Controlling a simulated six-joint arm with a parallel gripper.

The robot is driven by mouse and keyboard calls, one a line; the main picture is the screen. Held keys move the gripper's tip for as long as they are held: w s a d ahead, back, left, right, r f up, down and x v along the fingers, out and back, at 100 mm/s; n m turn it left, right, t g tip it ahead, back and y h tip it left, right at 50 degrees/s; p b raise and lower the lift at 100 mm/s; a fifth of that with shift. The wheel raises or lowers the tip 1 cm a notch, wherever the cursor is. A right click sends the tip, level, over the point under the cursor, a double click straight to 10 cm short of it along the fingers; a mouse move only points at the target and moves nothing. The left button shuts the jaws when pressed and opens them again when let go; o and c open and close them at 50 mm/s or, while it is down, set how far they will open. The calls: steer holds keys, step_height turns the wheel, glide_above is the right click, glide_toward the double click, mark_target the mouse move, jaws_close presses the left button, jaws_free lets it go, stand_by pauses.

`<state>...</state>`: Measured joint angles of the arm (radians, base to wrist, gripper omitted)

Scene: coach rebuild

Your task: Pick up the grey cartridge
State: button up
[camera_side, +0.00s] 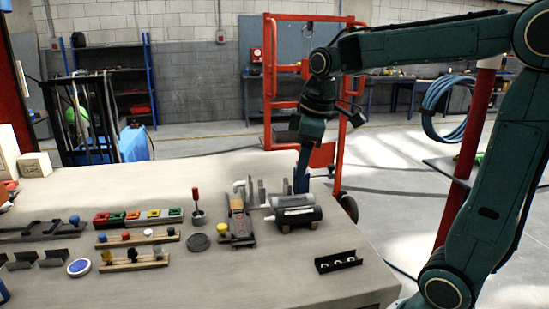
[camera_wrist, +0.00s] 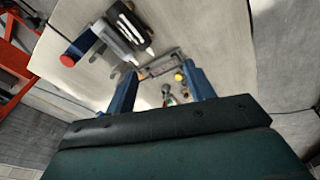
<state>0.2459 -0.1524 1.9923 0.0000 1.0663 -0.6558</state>
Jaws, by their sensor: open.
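A grey cylinder (camera_side: 294,201), which looks like the cartridge, lies on its side near the table's far right part. A darker cylinder (camera_side: 293,216) with a pale strip lies against it on a brown support; I cannot tell whether they are joined. In the wrist view a black body (camera_wrist: 131,21) with pale pointed parts lies at the upper left, beyond my left finger. My gripper (camera_side: 301,187) points down just behind the grey cylinder, partly hidden by it. In the wrist view its blue fingers (camera_wrist: 160,80) are spread apart with nothing gripped between them.
A grey bracket (camera_wrist: 161,64) and a yellow knob (camera_wrist: 178,77) show near the fingertips in the wrist view. In the side view, upright plates (camera_side: 256,191) and a long grey fixture (camera_side: 238,220) stand left of the cylinder. A black tray (camera_side: 338,262) lies in front.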

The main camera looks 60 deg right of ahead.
steer(key=w+d+f+n+g, duration=0.1)
steer(key=w+d+f+n, duration=0.15)
steer(key=w+d, duration=0.35)
steer(key=n+g, duration=0.2)
glide_above(291, 199)
steer(key=d, duration=0.1)
steer(key=shift+y, duration=0.3)
step_height(291, 199, down, 5)
steer(key=shift+w+r, duration=0.15)
steer(key=shift+r, duration=0.05)
steer(key=shift+f, duration=4.3)
steer(key=shift+f, duration=0.1)
steer(key=shift+w+f, duration=0.1)
steer(key=shift+f, duration=2.4)
steer(key=shift+c, duration=0.2)
steer(key=c, duration=0.9)
